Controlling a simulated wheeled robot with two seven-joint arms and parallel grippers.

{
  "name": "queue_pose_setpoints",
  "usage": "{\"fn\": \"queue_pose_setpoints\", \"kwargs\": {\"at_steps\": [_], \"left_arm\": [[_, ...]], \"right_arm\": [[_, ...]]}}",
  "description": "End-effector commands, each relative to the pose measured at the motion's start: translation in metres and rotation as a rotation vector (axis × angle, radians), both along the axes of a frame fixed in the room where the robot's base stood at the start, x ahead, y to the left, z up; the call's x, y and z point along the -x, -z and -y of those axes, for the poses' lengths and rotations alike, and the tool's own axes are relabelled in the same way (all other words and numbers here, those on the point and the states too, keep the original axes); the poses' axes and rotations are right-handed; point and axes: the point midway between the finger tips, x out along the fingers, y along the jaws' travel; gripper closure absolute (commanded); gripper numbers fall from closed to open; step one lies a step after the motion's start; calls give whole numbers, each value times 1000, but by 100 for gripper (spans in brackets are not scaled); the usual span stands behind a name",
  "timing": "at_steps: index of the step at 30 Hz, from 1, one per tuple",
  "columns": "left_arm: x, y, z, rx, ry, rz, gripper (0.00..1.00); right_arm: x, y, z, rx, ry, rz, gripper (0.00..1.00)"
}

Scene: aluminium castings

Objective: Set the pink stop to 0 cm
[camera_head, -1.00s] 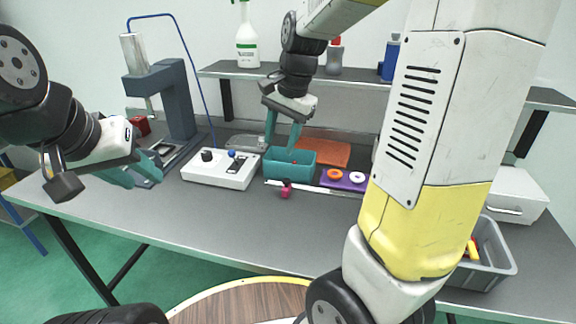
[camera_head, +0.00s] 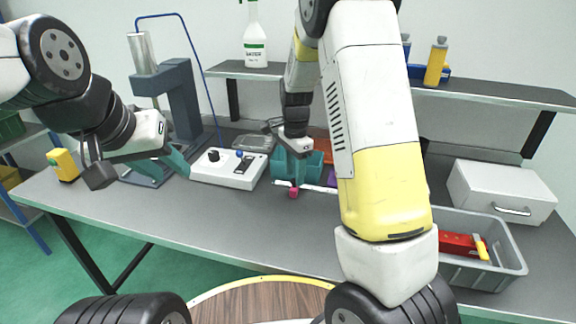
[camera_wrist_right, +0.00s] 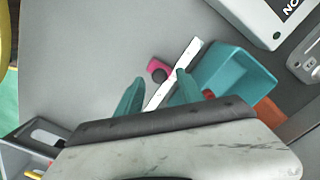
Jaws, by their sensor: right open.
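The pink stop (camera_head: 293,193) sits at the left part of a thin white rail (camera_head: 318,188) on the bench. In the right wrist view the stop (camera_wrist_right: 154,65) shows a dark round knob and lies against the rail (camera_wrist_right: 180,70). My right gripper (camera_head: 296,177) points down just above and behind the stop. Scale marks cannot be read. My left gripper (camera_head: 178,162) hangs at the left, near the press; its finger gap is unclear.
A teal bin (camera_wrist_right: 235,75) stands close beside the rail. A white control box (camera_head: 225,176) is left of the stop, with a press (camera_head: 180,100) behind. A grey crate (camera_head: 480,275) and a white drawer box (camera_head: 500,195) are at right. The front bench is clear.

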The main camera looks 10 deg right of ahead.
Motion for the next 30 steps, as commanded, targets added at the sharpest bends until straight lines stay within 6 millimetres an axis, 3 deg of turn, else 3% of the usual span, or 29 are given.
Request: {"fn": "queue_pose_setpoints", "kwargs": {"at_steps": [4, 12, 19, 30], "left_arm": [[0, 0, 0, 0, 0, 0, 63], [0, 0, 0, 0, 0, 0, 63], [0, 0, 0, 0, 0, 0, 63], [0, 0, 0, 0, 0, 0, 63]], "right_arm": [[0, 11, 0, 0, 0, -1, 55], [0, 13, 0, 0, -1, 0, 55], [0, 13, 0, 0, -1, 0, 99], [0, 12, 0, 0, -1, 1, 100]]}}
